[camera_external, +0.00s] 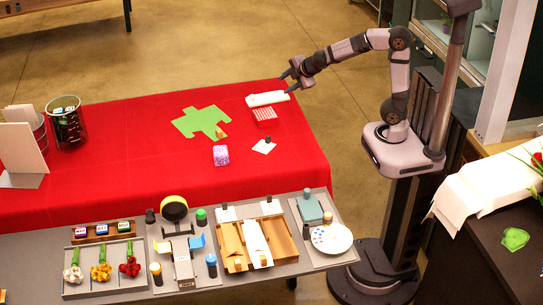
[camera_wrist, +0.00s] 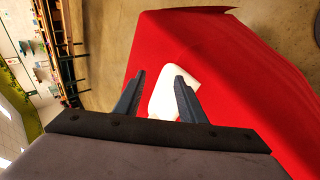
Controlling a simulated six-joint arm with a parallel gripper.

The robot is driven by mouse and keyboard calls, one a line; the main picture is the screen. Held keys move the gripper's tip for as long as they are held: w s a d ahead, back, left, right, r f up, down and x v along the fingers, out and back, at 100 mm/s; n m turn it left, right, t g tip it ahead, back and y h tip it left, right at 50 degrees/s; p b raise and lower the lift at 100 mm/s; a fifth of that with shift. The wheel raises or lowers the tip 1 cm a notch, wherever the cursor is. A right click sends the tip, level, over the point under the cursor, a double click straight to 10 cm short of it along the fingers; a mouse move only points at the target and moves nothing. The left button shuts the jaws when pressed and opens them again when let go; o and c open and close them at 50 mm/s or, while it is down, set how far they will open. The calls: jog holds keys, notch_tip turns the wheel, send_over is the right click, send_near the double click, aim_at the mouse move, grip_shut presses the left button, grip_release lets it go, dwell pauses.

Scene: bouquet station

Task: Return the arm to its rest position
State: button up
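My gripper (camera_external: 290,78) is at the far right corner of the red table, at the end of my raised, bent arm. In the wrist view my gripper (camera_wrist: 160,80) shows two dark fingers spread apart, with nothing visibly clamped between them. A white, rounded block-like thing (camera_external: 267,98) lies on the red cloth just below and left of the gripper. In the wrist view the white thing (camera_wrist: 168,100) shows beyond and between the fingers, partly covered by the right one. I cannot tell the exact gap between gripper and white thing.
The red table (camera_external: 100,180) holds a green cutout (camera_external: 202,122), a striped box (camera_external: 264,115), a purple block (camera_external: 221,155) and a dark bucket (camera_external: 67,124). A grey bench in front carries flowers, trays and tools. A white-draped counter (camera_external: 490,185) stands right of my base.

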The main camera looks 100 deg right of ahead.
jog(key=s+a+f+m+g+y, duration=0.1)
jog(key=s+a+f+m+g, duration=0.2)
jog(key=s+m, duration=0.35)
jog(key=s+a+f+m+g+y, duration=0.1)
jog(key=s+a+m+g, duration=0.2)
jog(key=s+a+m, duration=0.3)
jog(key=a+f+n+t+y+b, duration=0.1)
jog(key=a+f+n+y, duration=0.2)
jog(key=a, duration=0.4)
jog(key=w+a+f+n+y+b, duration=0.1)
jog(key=a+f+n, duration=0.1)
jog(key=a+f, duration=0.45)
jog(key=a+f+n+t+y+b, duration=0.1)
jog(key=a+f+n+y, duration=0.15)
jog(key=a, duration=0.55)
notch_tip(320, 180, up, 27)
jog(key=p, duration=2.8)
jog(key=shift+w+n+h, duration=0.2)
jog(key=shift+n+h, duration=0.1)
jog(key=shift+h, duration=0.05)
